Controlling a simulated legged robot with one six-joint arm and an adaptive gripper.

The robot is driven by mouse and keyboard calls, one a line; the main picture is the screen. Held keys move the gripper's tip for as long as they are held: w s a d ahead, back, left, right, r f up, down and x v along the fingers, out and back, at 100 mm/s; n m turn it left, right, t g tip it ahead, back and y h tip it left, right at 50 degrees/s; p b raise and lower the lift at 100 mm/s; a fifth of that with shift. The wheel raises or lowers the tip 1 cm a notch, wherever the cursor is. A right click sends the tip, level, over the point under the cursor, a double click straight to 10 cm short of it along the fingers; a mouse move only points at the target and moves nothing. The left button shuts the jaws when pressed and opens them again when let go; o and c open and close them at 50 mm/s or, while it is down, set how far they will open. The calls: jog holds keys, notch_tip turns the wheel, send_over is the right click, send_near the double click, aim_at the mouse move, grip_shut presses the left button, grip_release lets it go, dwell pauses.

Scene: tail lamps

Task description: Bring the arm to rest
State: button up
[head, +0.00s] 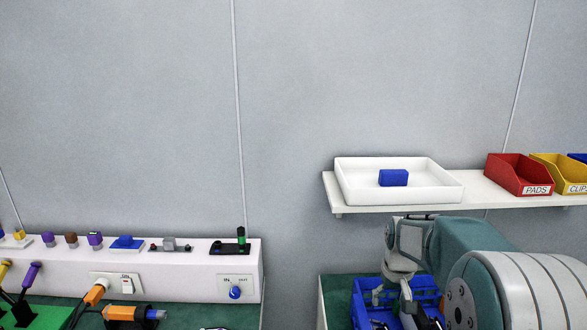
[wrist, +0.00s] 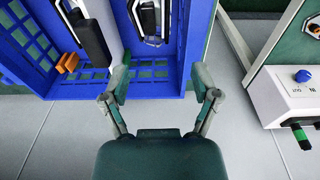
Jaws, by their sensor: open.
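My gripper (wrist: 162,88) is open and empty in the wrist view, its two fingers spread apart over the near rim of a blue crate (wrist: 95,92). Dark and silvery parts lie in the crate. In the head view my arm is folded low at the right, and it partly covers the blue crate (head: 366,300). My fingertips are hard to make out in the head view.
A white tray (head: 350,192) with a blue block (head: 393,178) sits on the wall shelf above my arm, beside red (head: 518,175) and yellow bins (head: 560,174). A white console (head: 190,275) with a blue knob (head: 235,292) stands at left. A gap separates the benches.

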jog(key=s+a+r+t, duration=0.1)
jog(key=s+a+r, duration=0.1)
jog(key=s, duration=0.6)
jog(key=s+a+r+t, duration=0.2)
jog(key=s+r, duration=0.3)
jog(key=s, duration=0.4)
jog(key=s+a+r+t, duration=0.1)
jog(key=s+a+r, duration=0.2)
jog(key=s, duration=0.6)
jog(key=shift+s+a+r, duration=0.15)
jog(key=shift+a+r, duration=0.1)
jog(key=shift+a, duration=0.5)
